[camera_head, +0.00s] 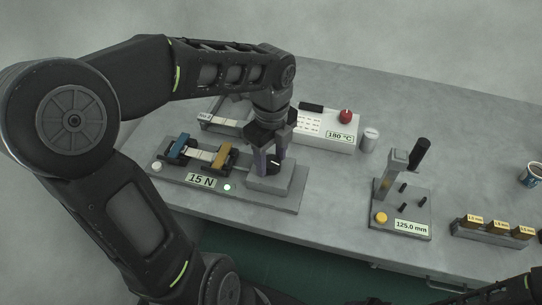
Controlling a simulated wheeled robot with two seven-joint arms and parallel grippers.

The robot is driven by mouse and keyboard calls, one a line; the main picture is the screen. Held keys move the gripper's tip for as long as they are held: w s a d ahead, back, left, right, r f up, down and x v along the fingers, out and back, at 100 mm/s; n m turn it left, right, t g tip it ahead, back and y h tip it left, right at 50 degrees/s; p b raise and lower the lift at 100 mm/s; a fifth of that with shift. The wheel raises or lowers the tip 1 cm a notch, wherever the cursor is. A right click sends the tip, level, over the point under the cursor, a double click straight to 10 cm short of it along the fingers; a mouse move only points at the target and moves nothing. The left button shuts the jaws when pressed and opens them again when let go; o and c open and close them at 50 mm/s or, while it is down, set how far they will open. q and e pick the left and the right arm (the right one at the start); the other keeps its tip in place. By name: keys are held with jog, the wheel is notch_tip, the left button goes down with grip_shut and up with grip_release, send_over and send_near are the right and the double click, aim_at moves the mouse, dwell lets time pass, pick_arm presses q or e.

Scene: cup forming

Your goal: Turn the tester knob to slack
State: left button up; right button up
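The tester is a grey plate (232,196) on the bench. It carries a blue clamp (177,150), an orange clamp (219,157) with a pale strip between them, and a label (201,180) reading 15 N. A dark knob (275,162) with a white mark sits on the grey block (270,180) at its right end. My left gripper (271,158) points down at the knob, with its fingers on either side. I cannot tell whether they touch it. Dark parts of my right arm show at the bottom right edge; its fingers are not clear.
Behind the tester stands a white heater box (333,133) with a red knob (346,116), reading 180 °C. A grey cylinder (370,138) is beside it. A gauge stand (401,204) reading 125.0 mm, a block rack (494,232) and a cup (532,174) are to the right.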

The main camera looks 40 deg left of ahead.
pick_arm(q)
grip_shut()
jog(key=shift+n, duration=0.4)
jog(key=n, duration=0.9)
jog(key=shift+n, duration=0.3)
jog(key=n+b, duration=0.1)
jog(key=n, duration=0.9)
jog(key=shift+n, duration=0.3)
dwell(0.4)
